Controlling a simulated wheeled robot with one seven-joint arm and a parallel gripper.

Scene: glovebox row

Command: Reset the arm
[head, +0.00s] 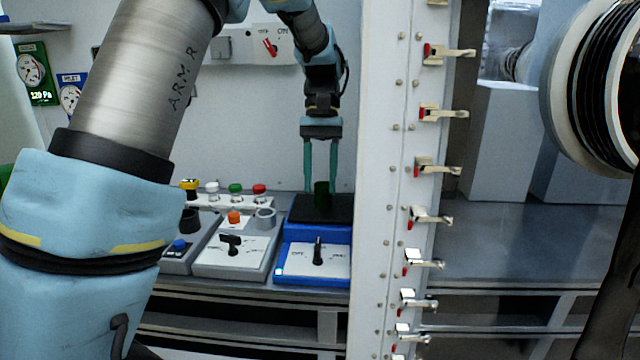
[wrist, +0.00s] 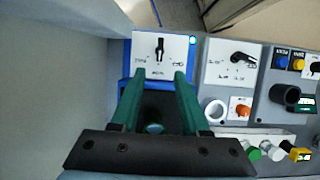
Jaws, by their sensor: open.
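My gripper (head: 320,188) hangs pointing down over the blue device (head: 315,279) at the right end of the bench. The device's white panel has a black switch lever (head: 317,251), which points up in both views.
A grey device (head: 236,258) with a black knob, an orange button and a grey ring stands left of the blue one. Behind it is a row of coloured knobs (head: 236,188). A white post with several latches (head: 432,165) stands close on the right. A wall panel (head: 268,45) is behind.

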